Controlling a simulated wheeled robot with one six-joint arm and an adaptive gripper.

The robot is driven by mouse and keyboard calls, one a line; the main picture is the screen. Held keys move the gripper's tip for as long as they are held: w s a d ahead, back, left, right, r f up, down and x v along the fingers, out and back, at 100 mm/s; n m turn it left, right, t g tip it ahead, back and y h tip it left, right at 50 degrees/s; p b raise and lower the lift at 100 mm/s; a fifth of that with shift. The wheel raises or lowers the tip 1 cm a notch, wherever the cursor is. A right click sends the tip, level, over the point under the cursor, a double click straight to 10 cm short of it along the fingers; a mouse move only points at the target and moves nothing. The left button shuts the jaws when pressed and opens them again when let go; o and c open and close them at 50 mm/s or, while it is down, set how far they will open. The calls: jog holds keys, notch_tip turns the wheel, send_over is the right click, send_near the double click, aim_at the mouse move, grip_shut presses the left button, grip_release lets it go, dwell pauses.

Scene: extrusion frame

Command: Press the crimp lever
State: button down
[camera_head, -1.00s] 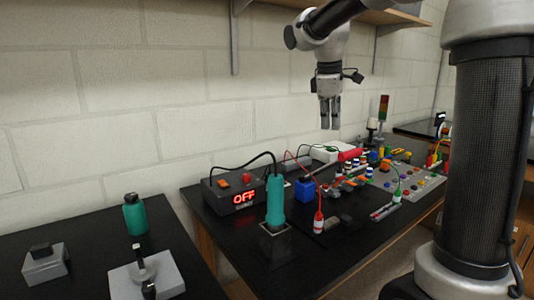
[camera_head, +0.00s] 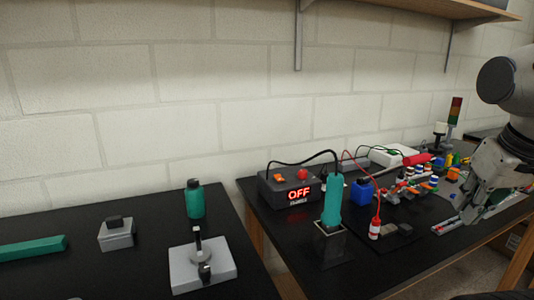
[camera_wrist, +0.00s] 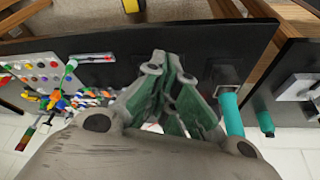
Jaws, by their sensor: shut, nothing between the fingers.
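A red handle (camera_head: 417,159), which looks like a lever grip, lies among the small parts at the back of the right table. A grey block with a short upright post and dark knob (camera_head: 203,265) stands on the left table. I cannot tell for certain which of these is the crimp lever. My gripper (camera_head: 468,212) is at the right, low near the right table's front part and away from both. In the wrist view my gripper (camera_wrist: 173,88) is shut and empty, and it hides part of the table.
A teal-handled tool (camera_head: 332,202) stands in a holder beside a control box (camera_head: 290,187) reading OFF. A blue block (camera_head: 361,191) and a red-and-white plug (camera_head: 375,228) are near. A teal bottle (camera_head: 195,199) stands on the left table. A gap separates the tables.

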dwell(0.3)
jog(key=w+r, duration=0.3)
jog(key=w, duration=0.4)
jog(key=w+d+r+g, duration=0.1)
jog(key=w+r, duration=0.3)
jog(key=w, duration=0.2)
jog(key=w+r+n+g, duration=0.1)
jog(key=w+r, duration=0.2)
jog(key=w, duration=0.4)
jog(key=shift+w+d+r, duration=0.15)
jog(key=shift+w+r, duration=0.2)
jog(key=shift+r, duration=0.05)
notch_tip(320, 180, up, 8)
jog(key=w+n, duration=0.2)
jog(key=n, duration=0.1)
jog(key=shift+a+f+y, duration=0.25)
jog(key=shift+a+y, duration=0.05)
jog(key=shift+y, duration=0.1)
jog(key=shift+w, duration=0.15)
